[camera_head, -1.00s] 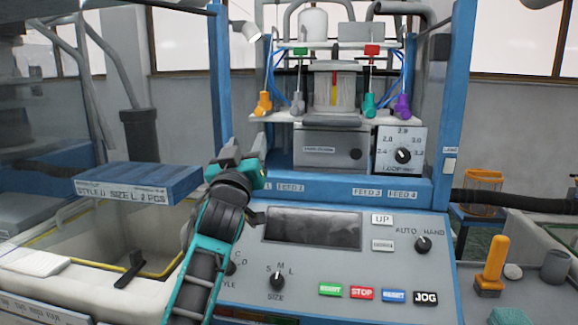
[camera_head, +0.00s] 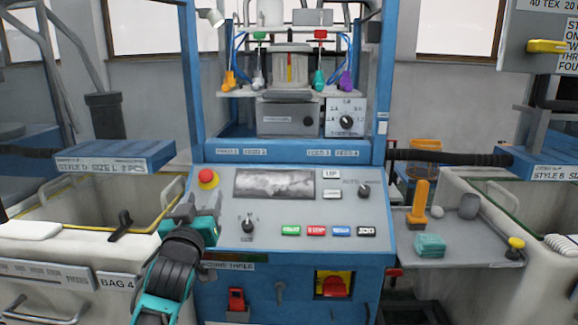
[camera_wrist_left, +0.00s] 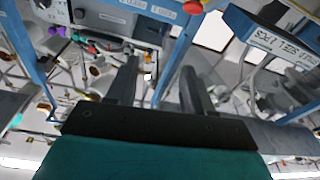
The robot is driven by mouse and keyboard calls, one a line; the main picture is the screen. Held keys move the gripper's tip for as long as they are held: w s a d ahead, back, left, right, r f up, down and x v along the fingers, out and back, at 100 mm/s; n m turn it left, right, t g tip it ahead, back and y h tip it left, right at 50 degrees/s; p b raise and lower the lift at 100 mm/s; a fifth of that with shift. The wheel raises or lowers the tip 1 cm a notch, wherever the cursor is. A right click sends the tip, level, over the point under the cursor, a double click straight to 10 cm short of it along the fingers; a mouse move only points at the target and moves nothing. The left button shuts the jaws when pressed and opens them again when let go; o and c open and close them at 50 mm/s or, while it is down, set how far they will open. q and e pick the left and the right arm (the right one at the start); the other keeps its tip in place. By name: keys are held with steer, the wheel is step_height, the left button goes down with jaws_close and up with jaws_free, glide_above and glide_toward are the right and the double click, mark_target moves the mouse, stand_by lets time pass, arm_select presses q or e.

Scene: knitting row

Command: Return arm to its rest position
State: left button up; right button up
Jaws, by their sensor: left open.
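My left gripper (camera_head: 193,208) is in front of the left part of the control panel (camera_head: 290,268), low and near the panel's left edge. In the left wrist view its two fingers (camera_wrist_left: 165,82) stand apart with nothing between them. It is apart from the red emergency button (camera_head: 207,177), which sits just above it in the head view. My left arm comes up from the bottom left. My right gripper is not in view.
At the right, a tray (camera_head: 398,248) holds an orange-handled tool (camera_head: 420,197) and a teal block (camera_head: 430,245). Another bin (camera_head: 553,215) stands at far right.

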arm_select(q)
steer(key=s+f+m+g+h, duration=0.1)
steer(key=s+f+g, duration=0.1)
steer(key=s+f, duration=0.6)
steer(key=s+f+m+g, duration=0.15)
steer(key=s+f, duration=0.25)
steer(key=f, duration=0.8)
steer(key=s+f+g, duration=0.2)
steer(key=s+f, duration=0.4)
steer(key=s, duration=0.4)
steer(key=s+f+m+g+h, duration=0.1)
steer(key=s+f+g, duration=0.2)
steer(key=s+f, duration=0.4)
steer(key=s, duration=0.3)
steer(key=shift+s+f, duration=0.2)
steer(key=shift+f, duration=0.1)
steer(key=shift+w+a+m, duration=0.1)
steer(key=shift+m, duration=0.15)
